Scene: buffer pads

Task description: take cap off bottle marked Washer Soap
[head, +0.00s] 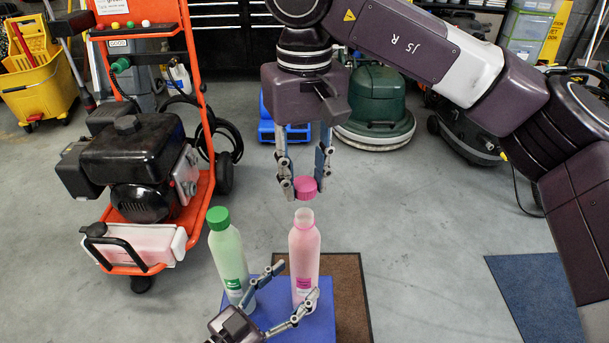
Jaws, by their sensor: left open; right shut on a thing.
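A pink bottle (304,256) stands upright on a blue block (322,325), its mouth open and uncapped. My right gripper (305,191) is shut on a pink cap (305,184) and holds it just above the bottle's mouth, apart from it. A pale green bottle (227,257) with a green cap (218,217) stands to the left. The label writing is too small to read. My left gripper (299,279) is open low at the pink bottle, with one fingertip left of it and the other over its lower part. I cannot tell whether they touch.
A brown mat (350,290) lies under the block. An orange pressure washer (160,215) stands at the left, with a yellow mop bucket (38,88) behind. A green floor machine (378,105) stands behind my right gripper. A blue mat (535,295) lies at the right. Grey floor between is clear.

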